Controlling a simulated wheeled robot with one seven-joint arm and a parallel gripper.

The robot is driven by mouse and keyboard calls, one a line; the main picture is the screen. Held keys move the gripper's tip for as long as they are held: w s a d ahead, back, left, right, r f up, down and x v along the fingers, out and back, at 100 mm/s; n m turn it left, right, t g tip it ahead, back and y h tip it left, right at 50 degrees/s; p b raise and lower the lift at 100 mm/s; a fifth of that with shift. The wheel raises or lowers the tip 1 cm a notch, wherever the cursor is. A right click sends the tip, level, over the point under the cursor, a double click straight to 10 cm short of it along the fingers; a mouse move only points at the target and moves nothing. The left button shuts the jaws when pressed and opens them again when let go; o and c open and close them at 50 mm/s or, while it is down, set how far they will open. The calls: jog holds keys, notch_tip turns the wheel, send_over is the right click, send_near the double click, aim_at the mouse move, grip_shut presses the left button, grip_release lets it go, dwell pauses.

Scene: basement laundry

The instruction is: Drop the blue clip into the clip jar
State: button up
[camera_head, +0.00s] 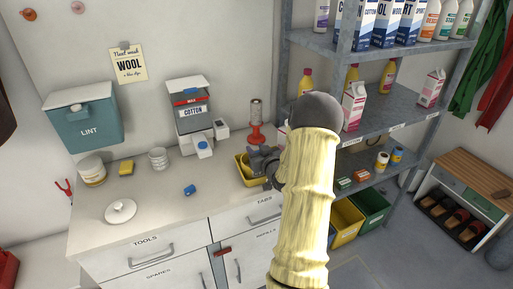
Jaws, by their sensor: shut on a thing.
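A small blue object (190,189), which looks like the blue clip, lies on the white counter, left of my gripper and apart from it. My gripper (252,166) is at the counter's right end, over or at a yellow tray (242,178). Its fingers are dark and small in this view. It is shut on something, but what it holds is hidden. An open jar with a yellowish band (92,170), perhaps the clip jar, stands at the left. A round white lid (120,211) with a knob lies in front of it.
A smaller pale jar (158,158) and a yellow block (126,168) stand near the open jar. A cotton dispenser (193,120) stands at the back, and a red-based stand (256,132) behind my gripper. Metal shelves (400,108) rise at the right. The counter's front middle is clear.

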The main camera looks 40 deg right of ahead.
jog(key=shift+f, duration=0.3)
jog(key=shift+d, duration=0.1)
jog(key=o, duration=1)
jog(key=b+v, duration=0.1)
jog(key=v, duration=0.7)
jog(key=b+v, duration=0.1)
jog(key=v, duration=0.8)
jog(key=shift+s+a, duration=0.2)
jog(key=shift+a, duration=0.1)
